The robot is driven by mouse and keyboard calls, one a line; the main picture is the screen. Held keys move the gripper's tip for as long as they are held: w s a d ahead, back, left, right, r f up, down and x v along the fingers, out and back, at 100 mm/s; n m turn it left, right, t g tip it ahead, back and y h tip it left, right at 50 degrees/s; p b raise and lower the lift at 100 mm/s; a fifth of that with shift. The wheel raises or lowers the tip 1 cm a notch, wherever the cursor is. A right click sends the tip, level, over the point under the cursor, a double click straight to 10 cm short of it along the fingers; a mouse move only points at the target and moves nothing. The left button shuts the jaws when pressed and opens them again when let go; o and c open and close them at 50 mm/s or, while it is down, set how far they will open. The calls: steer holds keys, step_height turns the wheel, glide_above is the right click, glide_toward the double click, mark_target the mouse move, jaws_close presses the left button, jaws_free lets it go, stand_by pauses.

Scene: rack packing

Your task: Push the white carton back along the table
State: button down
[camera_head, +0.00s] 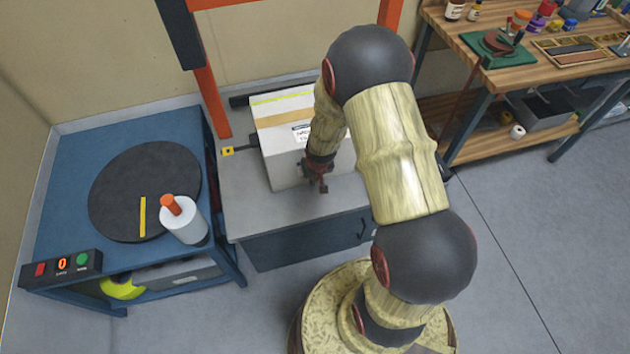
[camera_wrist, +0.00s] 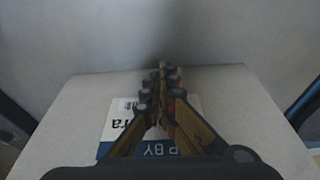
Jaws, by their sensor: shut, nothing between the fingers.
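The white carton (camera_head: 281,141) stands on the grey table (camera_head: 255,215) in the head view, with a yellow stripe along its top and a printed label on it. My gripper (camera_head: 321,187) is shut and empty at the carton's near side, low down and close to the table top. In the wrist view, the closed fingers (camera_wrist: 163,72) reach over the carton (camera_wrist: 75,98), whose label (camera_wrist: 118,115) lies partly behind them. I cannot tell whether the fingertips touch the carton. My arm hides the carton's right part in the head view.
An orange frame (camera_head: 211,95) rises behind the carton. A yellow-and-black marker (camera_head: 229,151) sits at the table's left. A blue bench (camera_head: 70,170) with a dark turntable (camera_head: 118,178) and a white roll (camera_head: 186,224) stands left. A wooden workbench (camera_head: 455,35) stands right. The table's front is bare.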

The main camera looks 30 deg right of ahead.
steer(key=shift+w+d+r+p, duration=0.15)
steer(key=shift+w+p, duration=0.15)
steer(key=shift+w, duration=0.2)
steer(key=w+d, duration=0.1)
steer(key=w, duration=0.5)
steer(key=w+d, duration=0.2)
steer(key=w, duration=0.3)
steer(key=w+d, duration=0.2)
steer(key=w, duration=0.4)
steer(key=shift+w+d, duration=0.2)
steer(key=shift+w, duration=0.1)
